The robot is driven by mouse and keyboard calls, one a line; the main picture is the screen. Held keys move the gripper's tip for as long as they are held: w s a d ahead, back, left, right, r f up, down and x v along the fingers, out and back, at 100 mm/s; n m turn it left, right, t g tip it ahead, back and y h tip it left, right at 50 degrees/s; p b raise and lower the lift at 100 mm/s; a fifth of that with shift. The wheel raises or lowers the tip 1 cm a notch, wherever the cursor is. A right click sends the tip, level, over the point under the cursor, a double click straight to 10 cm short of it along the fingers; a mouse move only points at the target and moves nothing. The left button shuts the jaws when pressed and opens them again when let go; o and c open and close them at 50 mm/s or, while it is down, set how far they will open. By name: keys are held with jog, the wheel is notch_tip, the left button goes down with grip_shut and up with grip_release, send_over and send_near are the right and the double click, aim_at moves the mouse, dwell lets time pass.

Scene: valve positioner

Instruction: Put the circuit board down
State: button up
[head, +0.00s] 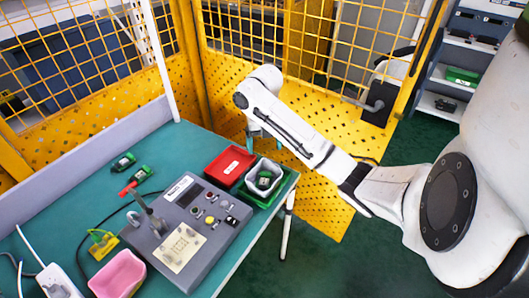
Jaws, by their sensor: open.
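My gripper (262,136) hangs down at the end of my white arm, over the back right corner of the teal table. It is open, and its fingers are small and partly hidden by the arm. Below it, a small dark and green piece, which looks like the circuit board (264,180), lies inside a white-lined bin (279,171). It appears apart from my gripper. Two similar green and black pieces lie on the table at the back left, one of them farther back (123,162) and the other nearer (141,175).
A red bin (230,166) stands left of the white-lined bin. A grey control box (204,254) with buttons and a lever fills the table's middle. A pink bin (118,274) and a yellow clip-like item (103,243) are front left. Yellow mesh fencing (290,70) stands behind.

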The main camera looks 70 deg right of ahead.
jog(key=w+a+m+t+y, duration=0.1)
jog(key=w+a+m, duration=0.1)
jog(key=w+a, duration=0.4)
jog(key=w+a+m+t, duration=0.1)
jog(key=w+a+m, duration=0.15)
jog(key=a, duration=0.55)
jog(key=s+a+f+m, duration=0.1)
jog(key=a+f+m, duration=0.1)
jog(key=a, duration=0.4)
jog(key=s+a+f+m+y, duration=0.1)
jog(key=a+f+m, duration=0.1)
jog(key=a+m, duration=0.2)
jog(key=s+a+f+m+t, duration=0.1)
jog(key=a+m, duration=0.3)
jog(key=a, duration=0.4)
jog(key=shift+s+a+f+y, duration=0.1)
jog(key=shift+f+y, duration=0.2)
jog(key=shift+f, duration=0.6)
jog(key=s+f+m+g+h, duration=0.2)
jog(key=s+m, duration=0.8)
jog(key=s, duration=0.7)
notch_tip(320, 180, down, 2)
jog(key=shift+s+d+h, duration=0.15)
jog(key=shift+d+h, duration=0.1)
jog(key=shift+h, duration=0.25)
jog(key=shift+f+m, duration=0.1)
jog(key=shift+m, duration=0.15)
jog(key=shift+a+f+b, duration=0.1)
jog(key=shift+f+b, duration=0.8)
jog(key=shift+f, duration=0.05)
